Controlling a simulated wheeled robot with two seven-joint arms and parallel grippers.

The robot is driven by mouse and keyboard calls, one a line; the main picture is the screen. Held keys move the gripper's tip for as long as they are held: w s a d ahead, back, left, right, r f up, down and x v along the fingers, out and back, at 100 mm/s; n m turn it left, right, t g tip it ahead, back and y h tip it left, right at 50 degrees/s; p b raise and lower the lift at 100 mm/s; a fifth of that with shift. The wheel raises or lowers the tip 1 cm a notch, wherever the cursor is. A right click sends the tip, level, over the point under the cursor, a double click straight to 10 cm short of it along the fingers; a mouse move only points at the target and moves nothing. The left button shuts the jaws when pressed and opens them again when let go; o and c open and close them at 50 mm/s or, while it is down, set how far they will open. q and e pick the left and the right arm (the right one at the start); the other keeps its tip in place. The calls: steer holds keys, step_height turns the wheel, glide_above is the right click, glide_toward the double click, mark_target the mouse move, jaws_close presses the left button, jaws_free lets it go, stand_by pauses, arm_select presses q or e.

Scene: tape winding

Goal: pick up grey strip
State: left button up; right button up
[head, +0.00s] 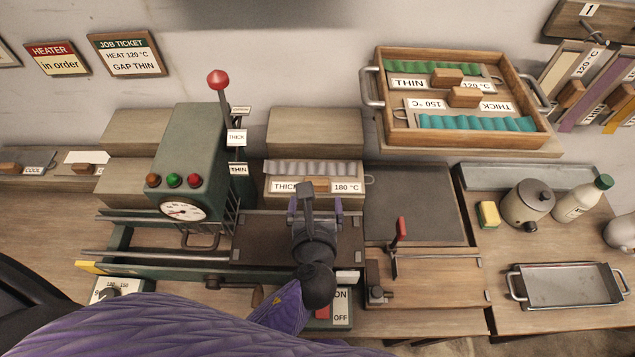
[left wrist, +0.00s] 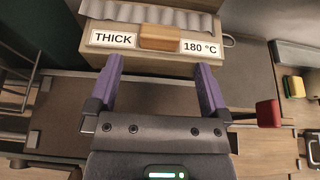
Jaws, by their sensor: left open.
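The grey corrugated strip (head: 313,167) lies along the top of a light wooden holder with THICK and 180 °C labels (head: 347,187), at the centre in the head view. The strip also shows at the top edge of the left wrist view (left wrist: 160,15), with a small wooden grip block (left wrist: 160,38) in front of it, between the labels. My left gripper (head: 315,204) is open and empty, just on the near side of the holder. In the left wrist view its purple fingers (left wrist: 159,66) point at the holder, one on either side of the block, apart from the strip. My right gripper does not show.
A green machine (head: 187,140) with a red-knobbed lever and dial stands left of the holder. A wooden tray (head: 528,80) with green and teal strips is behind at right. A red-handled clamp (head: 400,230), pot (head: 527,205) and metal tray (head: 567,288) lie to the right.

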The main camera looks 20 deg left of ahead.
mark_target(317, 181)
arm_select(q)
steer(key=b+x, duration=0.2)
steer(key=x, duration=0.8)
steer(key=shift+w, duration=0.3)
steer(key=c, duration=1.2)
